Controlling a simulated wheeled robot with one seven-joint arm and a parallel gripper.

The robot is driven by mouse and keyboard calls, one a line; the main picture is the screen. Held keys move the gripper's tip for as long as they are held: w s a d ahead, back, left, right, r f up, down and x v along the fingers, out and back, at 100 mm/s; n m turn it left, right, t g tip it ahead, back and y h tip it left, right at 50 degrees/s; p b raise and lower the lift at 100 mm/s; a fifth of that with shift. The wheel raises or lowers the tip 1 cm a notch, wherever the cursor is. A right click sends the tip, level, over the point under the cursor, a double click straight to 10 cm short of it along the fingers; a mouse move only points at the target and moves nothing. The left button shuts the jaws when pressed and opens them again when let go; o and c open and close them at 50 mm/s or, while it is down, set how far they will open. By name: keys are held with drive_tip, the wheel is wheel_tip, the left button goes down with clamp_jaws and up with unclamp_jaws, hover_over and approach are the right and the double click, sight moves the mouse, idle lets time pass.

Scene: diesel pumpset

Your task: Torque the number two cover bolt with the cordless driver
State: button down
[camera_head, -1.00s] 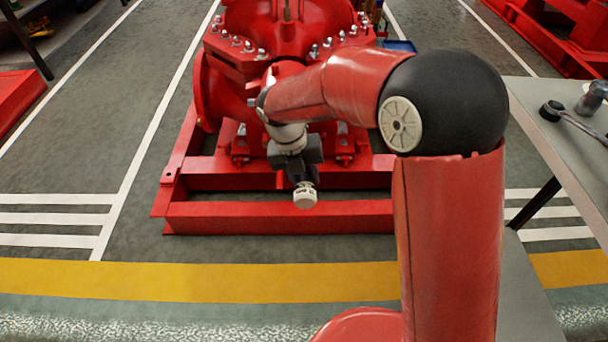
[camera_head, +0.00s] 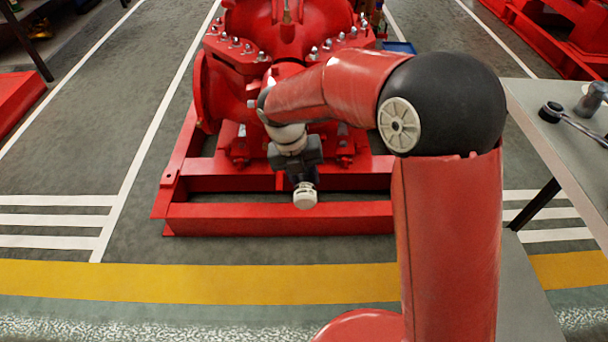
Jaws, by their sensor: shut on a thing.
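My gripper (camera_head: 296,160) hangs at the end of my red arm, in front of the red pump (camera_head: 290,40). It is shut on a dark tool with a pale round end (camera_head: 305,196), which I take to be the cordless driver. Most of the tool is hidden by the gripper, and its bit does not show. Shiny cover bolts (camera_head: 236,42) line the pump's flange on the left, and more cover bolts (camera_head: 327,44) line it on the right. I cannot tell which bolt is number two. The tool is in front of and below these bolts.
The pump stands on a red base frame (camera_head: 280,217). A grey table (camera_head: 540,110) at the right bears a long-handled wrench (camera_head: 575,125) and a grey cup-like piece (camera_head: 590,98). A yellow floor stripe (camera_head: 200,279) crosses in front. The floor left of the frame is clear.

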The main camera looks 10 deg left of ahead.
sight(303, 188)
drive_tip(key=shift+s+d, duration=0.25)
drive_tip(key=shift+s, duration=0.95)
drive_tip(key=shift+s+d, duration=0.25)
drive_tip(key=shift+s, duration=0.95)
